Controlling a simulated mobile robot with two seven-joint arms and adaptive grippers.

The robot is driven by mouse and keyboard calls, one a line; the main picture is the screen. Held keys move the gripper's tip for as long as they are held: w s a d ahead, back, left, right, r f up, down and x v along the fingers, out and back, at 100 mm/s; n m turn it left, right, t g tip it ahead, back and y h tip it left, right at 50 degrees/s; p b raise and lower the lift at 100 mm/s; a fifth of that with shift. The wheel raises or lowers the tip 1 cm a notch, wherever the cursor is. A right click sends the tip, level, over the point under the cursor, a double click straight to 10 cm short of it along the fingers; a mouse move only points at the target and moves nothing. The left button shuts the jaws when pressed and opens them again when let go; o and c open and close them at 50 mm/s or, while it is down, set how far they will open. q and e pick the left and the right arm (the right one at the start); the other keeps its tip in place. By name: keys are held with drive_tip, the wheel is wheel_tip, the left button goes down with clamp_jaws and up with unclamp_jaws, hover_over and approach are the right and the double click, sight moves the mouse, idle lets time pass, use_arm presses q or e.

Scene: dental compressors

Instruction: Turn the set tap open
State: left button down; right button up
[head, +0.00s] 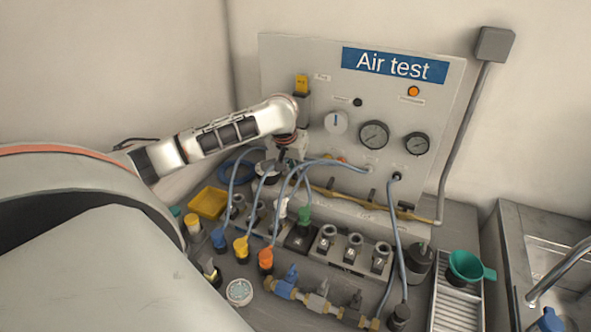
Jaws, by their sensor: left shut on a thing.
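My left gripper (283,166) points down in front of the lower left of the Air test panel (455,90). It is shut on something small. My wrist and the hoses around it hide what it holds, so I cannot tell whether that is the set tap. A brass pipe (395,211) runs along the panel's foot, to the right of the gripper. My right gripper is out of view.
Blue hoses loop from the panel to blue, yellow and orange fittings (265,258). A socket block (345,270) stands between panel and manifold. A yellow tray (208,202) is at left. A green funnel (465,265) and a sink (545,255) are at right.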

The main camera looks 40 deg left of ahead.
use_arm(q)
drive_tip(key=n, duration=0.2)
drive_tip(key=n+y, duration=0.1)
drive_tip(key=n, duration=0.1)
drive_tip(key=shift+w+d+g, duration=0.15)
drive_tip(key=shift+d+g, duration=0.05)
drive_tip(key=shift+g, duration=0.1)
drive_tip(key=n, duration=0.2)
drive_tip(key=n+g+y, duration=0.1)
drive_tip(key=n, duration=0.1)
drive_tip(key=shift+w+d+y, duration=0.15)
drive_tip(key=shift+w+y, duration=0.05)
drive_tip(key=shift+y, duration=0.1)
drive_tip(key=n+g, duration=0.1)
drive_tip(key=n, duration=0.1)
drive_tip(key=n+g, duration=0.1)
drive_tip(key=n, duration=0.2)
drive_tip(key=shift+w+r+y, duration=0.1)
drive_tip(key=shift+w+y, duration=0.05)
drive_tip(key=shift+y, duration=0.15)
drive_tip(key=shift+w+n+g, duration=0.1)
drive_tip(key=shift+n+g, duration=0.6)
drive_tip(key=shift+n, duration=0.9)
drive_tip(key=c, duration=2.1)
unclamp_jaws()
drive_tip(key=shift+c, duration=0.2)
